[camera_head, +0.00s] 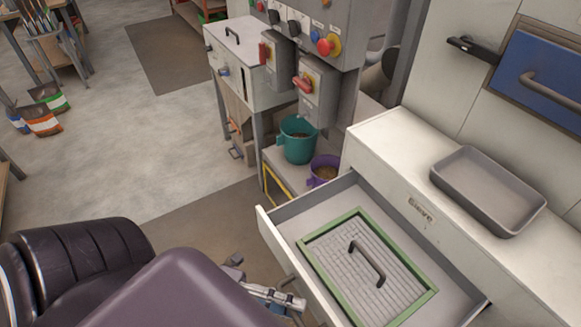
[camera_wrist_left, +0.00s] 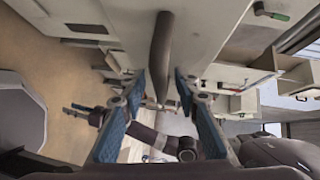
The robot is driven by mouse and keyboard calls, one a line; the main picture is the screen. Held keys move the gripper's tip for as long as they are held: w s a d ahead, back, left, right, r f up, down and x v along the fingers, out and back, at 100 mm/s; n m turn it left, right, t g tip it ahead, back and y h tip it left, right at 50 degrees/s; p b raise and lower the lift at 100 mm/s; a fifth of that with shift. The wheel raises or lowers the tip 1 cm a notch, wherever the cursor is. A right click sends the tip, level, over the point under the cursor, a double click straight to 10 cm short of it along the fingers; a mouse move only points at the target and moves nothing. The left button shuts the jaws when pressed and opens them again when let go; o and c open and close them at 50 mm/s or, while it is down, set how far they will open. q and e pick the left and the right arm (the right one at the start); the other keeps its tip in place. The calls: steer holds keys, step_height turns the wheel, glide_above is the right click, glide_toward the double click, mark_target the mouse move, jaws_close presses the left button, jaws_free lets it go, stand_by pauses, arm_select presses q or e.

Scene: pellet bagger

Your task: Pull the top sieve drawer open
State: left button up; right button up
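The top sieve drawer (camera_head: 263,222) stands pulled out from the cream cabinet in the head view. In it lies a green-framed mesh sieve (camera_head: 307,247) with a black handle (camera_head: 367,264). My left gripper (camera_head: 275,297) is just outside the drawer front, partly hidden by my arm. In the left wrist view, the open fingers of my left gripper (camera_wrist_left: 160,85) stand either side of a dark bar handle (camera_wrist_left: 162,50); contact cannot be told. Small blue-tipped prongs beyond, seemingly my right gripper (camera_wrist_left: 78,108), are too small to read.
A grey tray (camera_head: 488,188) sits on the cabinet top. A blue panel with a handle (camera_head: 535,80) is at the upper right. A teal bucket (camera_head: 297,145) and a purple bucket (camera_head: 322,172) stand beyond the drawer.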

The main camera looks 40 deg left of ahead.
arm_select(q)
steer(key=shift+s+a, duration=0.1)
steer(key=shift+a, duration=0.1)
steer(key=v, duration=1.1)
steer(key=shift+s+a, duration=0.2)
steer(key=shift+a, duration=0.05)
steer(key=shift+r, duration=0.1)
